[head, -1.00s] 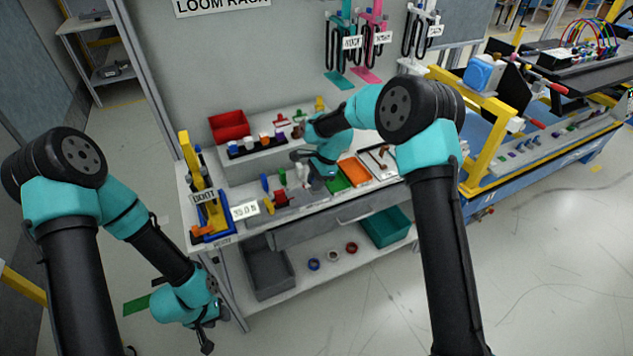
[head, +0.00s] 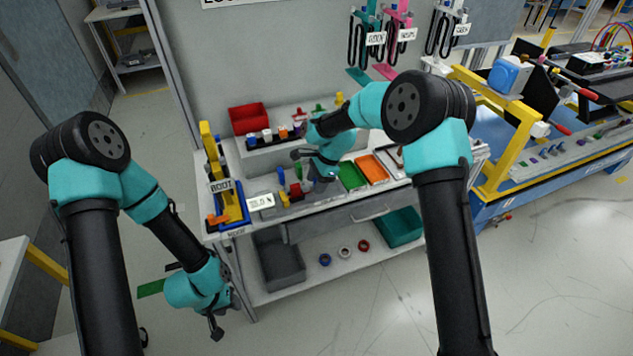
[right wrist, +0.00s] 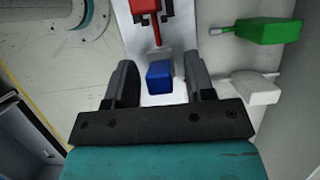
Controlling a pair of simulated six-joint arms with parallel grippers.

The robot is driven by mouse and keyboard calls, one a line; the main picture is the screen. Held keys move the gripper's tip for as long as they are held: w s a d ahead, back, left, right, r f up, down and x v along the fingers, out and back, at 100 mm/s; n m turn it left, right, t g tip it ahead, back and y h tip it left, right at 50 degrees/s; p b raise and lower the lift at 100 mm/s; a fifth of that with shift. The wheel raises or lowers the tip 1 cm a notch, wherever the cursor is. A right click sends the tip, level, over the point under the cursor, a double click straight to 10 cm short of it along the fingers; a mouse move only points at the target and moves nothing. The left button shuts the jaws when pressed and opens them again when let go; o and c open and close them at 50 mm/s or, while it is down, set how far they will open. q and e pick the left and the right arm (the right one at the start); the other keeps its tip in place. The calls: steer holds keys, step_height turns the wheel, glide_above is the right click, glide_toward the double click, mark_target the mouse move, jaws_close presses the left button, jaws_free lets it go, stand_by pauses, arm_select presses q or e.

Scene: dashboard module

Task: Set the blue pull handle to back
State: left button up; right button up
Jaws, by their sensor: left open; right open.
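In the right wrist view a blue block (right wrist: 159,77), which looks like this handle, lies between the two fingers with a gap on each side. My right gripper (right wrist: 160,88) is open around it and does not visibly grip it. In the head view my right gripper (head: 299,154) is over the table, close to the handles, partly hidden by its own wrist. My left gripper (head: 205,310) is open and empty, low beside the table's left end.
A red lever (right wrist: 155,25) lies just beyond the blue block, and a green handle (right wrist: 262,30) is to the right. A yellow stand (head: 227,180) is at the table's left end. A red bin (head: 248,118) and green and orange trays (head: 372,169) are nearby.

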steer(key=shift+r, duration=0.1)
steer(key=v, duration=1.7)
steer(key=shift+r, duration=0.15)
steer(key=s+d+f+n, duration=0.1)
steer(key=s+f+n, duration=0.1)
steer(key=s+f, duration=0.35)
steer(key=s+d+f+n+t, duration=0.1)
steer(key=s+f+n, duration=0.15)
steer(key=f, duration=0.55)
steer(key=s+f+n, duration=0.2)
steer(key=s+f, duration=0.2)
steer(key=f, duration=0.3)
steer(key=s+d+f+n, duration=0.3)
steer(key=s+f, duration=0.3)
steer(key=s, duration=0.4)
steer(key=s+d+f+n+t, duration=0.1)
steer(key=s+d+f+n, duration=0.2)
steer(key=s, duration=0.8)
step_height(320, 180, down, 4)
steer(key=d, duration=0.2)
steer(key=shift+d+h, duration=0.3)
steer(key=shift+d, duration=0.1)
